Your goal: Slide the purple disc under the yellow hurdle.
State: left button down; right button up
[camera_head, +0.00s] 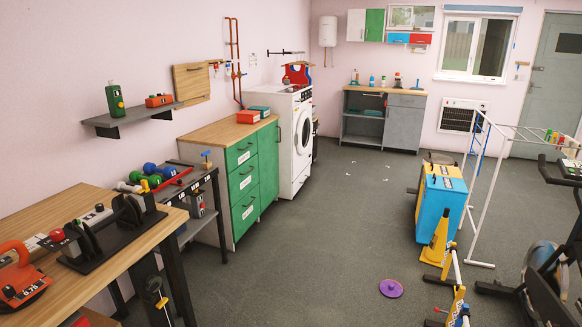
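The purple disc (391,288) lies flat on the dark grey floor, with a small raised knob or grip on top. The yellow hurdle (457,306) stands to the right of the disc, low on the floor near the bottom of the view. It has yellow parts with dark markings, dark feet and a light bar, and its lower end is cut off by the frame. The disc is apart from the hurdle, with bare floor between them. Neither of my grippers is in view.
A yellow cone-like stand (437,246) and a blue-and-yellow cabinet (443,205) are behind the hurdle. A white drying rack (486,190) and an exercise bike (545,285) stand to the right. A wooden workbench (150,240) fills the lower left. The middle floor is clear.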

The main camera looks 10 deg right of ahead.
aim_at(390, 289)
jog(key=i+l+z, duration=0.1)
jog(key=i+z, duration=0.15)
jog(key=i, duration=0.3)
jog(key=i+z, duration=0.2)
jog(key=i, duration=0.4)
jog(key=i+j+z, duration=0.25)
jog(key=i, duration=0.3)
jog(key=i+j+z, duration=0.2)
jog(key=i, duration=0.35)
jog(key=i+l, duration=0.05)
